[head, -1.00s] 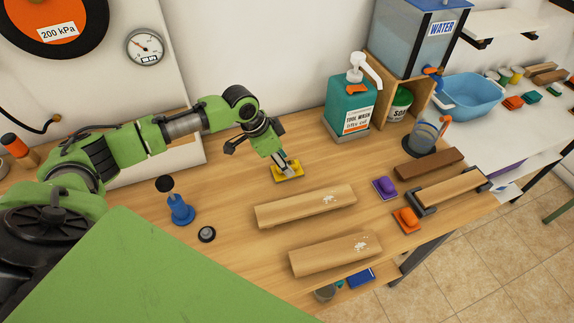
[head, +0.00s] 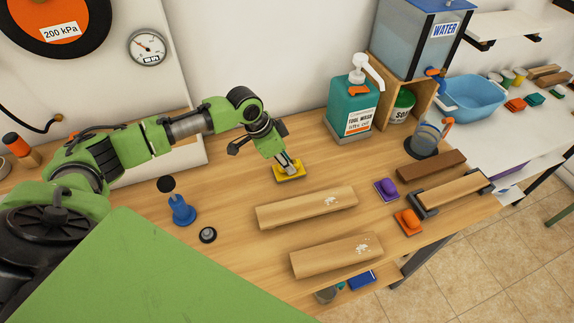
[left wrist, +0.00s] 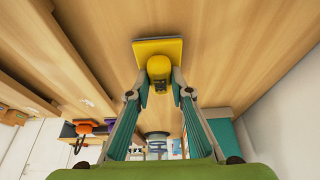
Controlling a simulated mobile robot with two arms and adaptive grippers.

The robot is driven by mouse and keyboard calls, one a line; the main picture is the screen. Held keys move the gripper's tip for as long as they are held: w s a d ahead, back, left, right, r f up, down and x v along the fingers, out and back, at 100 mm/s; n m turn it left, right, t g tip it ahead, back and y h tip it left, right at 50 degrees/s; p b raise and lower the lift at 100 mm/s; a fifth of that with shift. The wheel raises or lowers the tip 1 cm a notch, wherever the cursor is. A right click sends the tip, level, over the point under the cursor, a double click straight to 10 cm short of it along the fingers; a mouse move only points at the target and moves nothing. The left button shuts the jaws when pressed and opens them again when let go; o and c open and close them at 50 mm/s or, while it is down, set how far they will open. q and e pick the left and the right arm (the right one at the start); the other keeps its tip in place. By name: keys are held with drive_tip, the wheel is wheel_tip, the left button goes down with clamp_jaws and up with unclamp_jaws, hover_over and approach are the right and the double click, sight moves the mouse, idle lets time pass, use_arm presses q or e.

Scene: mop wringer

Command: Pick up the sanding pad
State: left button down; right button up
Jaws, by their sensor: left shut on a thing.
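The yellow sanding pad (head: 289,176) is a square plate with a rounded knob, at the back of the wooden bench. My left gripper (head: 287,165) comes down over it from above. In the left wrist view, its two fingers (left wrist: 159,88) are shut on the knob of the yellow pad (left wrist: 158,48). Whether the pad touches the bench or is just clear of it, I cannot tell. Similar purple (head: 386,188) and orange (head: 408,221) pads lie to the right, apart from the gripper. My right gripper is not in view.
Two pale wooden blocks (head: 307,208) (head: 337,255) lie in front of the pad. A blue nozzle-shaped piece (head: 181,211) stands to the left. A teal wash bottle (head: 352,98) stands behind right. Bare bench top surrounds the pad.

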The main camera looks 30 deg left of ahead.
use_arm(q)
wheel_tip(320, 180, up, 2)
drive_tip(key=shift+r+b, duration=0.15)
drive_tip(key=shift+b, duration=0.55)
drive_tip(key=s+a+r+b, duration=0.4)
drive_tip(key=s+r, duration=0.6)
drive_tip(key=s, duration=0.3)
drive_tip(key=shift+a, duration=0.65)
